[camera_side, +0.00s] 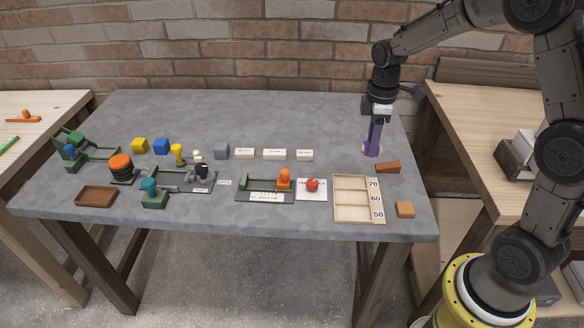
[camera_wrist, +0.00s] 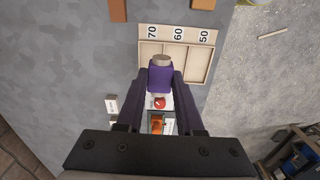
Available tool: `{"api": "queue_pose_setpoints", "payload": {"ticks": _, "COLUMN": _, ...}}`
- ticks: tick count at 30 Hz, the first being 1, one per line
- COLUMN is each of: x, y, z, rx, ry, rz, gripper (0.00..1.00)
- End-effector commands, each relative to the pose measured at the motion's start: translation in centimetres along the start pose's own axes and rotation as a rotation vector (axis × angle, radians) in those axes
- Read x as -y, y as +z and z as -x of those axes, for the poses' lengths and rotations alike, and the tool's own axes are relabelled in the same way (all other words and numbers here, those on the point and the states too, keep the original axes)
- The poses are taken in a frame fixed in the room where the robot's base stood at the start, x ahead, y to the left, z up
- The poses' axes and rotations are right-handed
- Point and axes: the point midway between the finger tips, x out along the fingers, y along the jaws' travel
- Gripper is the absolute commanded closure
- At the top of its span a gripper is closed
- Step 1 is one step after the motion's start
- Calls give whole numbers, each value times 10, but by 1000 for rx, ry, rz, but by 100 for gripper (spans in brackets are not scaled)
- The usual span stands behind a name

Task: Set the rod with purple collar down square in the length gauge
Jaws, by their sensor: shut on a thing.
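My gripper (camera_side: 373,142) is shut on the rod with purple collar (camera_wrist: 160,76), above the right back part of the table. In the wrist view the purple collar sits between my two fingers (camera_wrist: 161,92), with a greyish rod end beyond it; the fingers hide the rest. The length gauge appears to be the dark green base (camera_side: 243,196) with a white scale strip and an orange slider (camera_side: 284,179), left of and in front of my gripper. The slider also shows between my fingers in the wrist view (camera_wrist: 157,124). The gauge looks free of any rod.
A wooden tray (camera_side: 350,178) marked 70, 60 and 50 stands in front of my gripper, its compartments empty. A red button (camera_side: 312,185) lies between tray and gauge. Brown (camera_side: 388,167) and orange (camera_side: 405,209) blocks lie at right. Other fixtures crowd the left; the back is clear.

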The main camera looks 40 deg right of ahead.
Motion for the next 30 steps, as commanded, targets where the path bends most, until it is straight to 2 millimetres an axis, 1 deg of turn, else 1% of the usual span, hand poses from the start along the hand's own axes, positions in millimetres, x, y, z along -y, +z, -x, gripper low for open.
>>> {"api": "queue_pose_setpoints", "payload": {"ticks": 3, "x": -1, "y": -1, "z": 3, "rx": 0, "ry": 0, "rz": -63, "gripper": 100}}
{"api": "queue_pose_setpoints", "payload": {"ticks": 5, "x": -2, "y": -5, "z": 5, "rx": -1, "ry": 2, "rz": -101, "gripper": 100}}
{"api": "queue_pose_setpoints", "payload": {"ticks": 7, "x": 0, "y": -17, "z": 8, "rx": -2, "ry": 3, "rz": -135, "gripper": 100}}
{"api": "queue_pose_setpoints", "payload": {"ticks": 11, "x": 12, "y": -56, "z": 12, "rx": -5, "ry": 5, "rz": -154, "gripper": 100}}
{"api": "queue_pose_setpoints", "payload": {"ticks": 14, "x": 28, "y": -87, "z": 13, "rx": -5, "ry": 5, "rz": -142, "gripper": 100}}
{"api": "queue_pose_setpoints", "payload": {"ticks": 15, "x": 36, "y": -100, "z": 13, "rx": -5, "ry": 5, "rz": -127, "gripper": 100}}
{"api": "queue_pose_setpoints", "payload": {"ticks": 19, "x": 60, "y": -136, "z": 13, "rx": -7, "ry": 6, "rz": -64, "gripper": 100}}
{"api": "queue_pose_setpoints", "payload": {"ticks": 21, "x": 71, "y": -148, "z": 11, "rx": -6, "ry": 5, "rz": -27, "gripper": 100}}
{"api": "queue_pose_setpoints", "payload": {"ticks": 25, "x": 84, "y": -160, "z": 7, "rx": -2, "ry": 2, "rz": 14, "gripper": 100}}
{"api": "queue_pose_setpoints", "payload": {"ticks": 27, "x": 84, "y": -165, "z": 4, "rx": 0, "ry": 1, "rz": 22, "gripper": 100}}
{"api": "queue_pose_setpoints", "payload": {"ticks": 30, "x": 78, "y": -177, "z": -3, "rx": 1, "ry": 0, "rz": 24, "gripper": 100}}
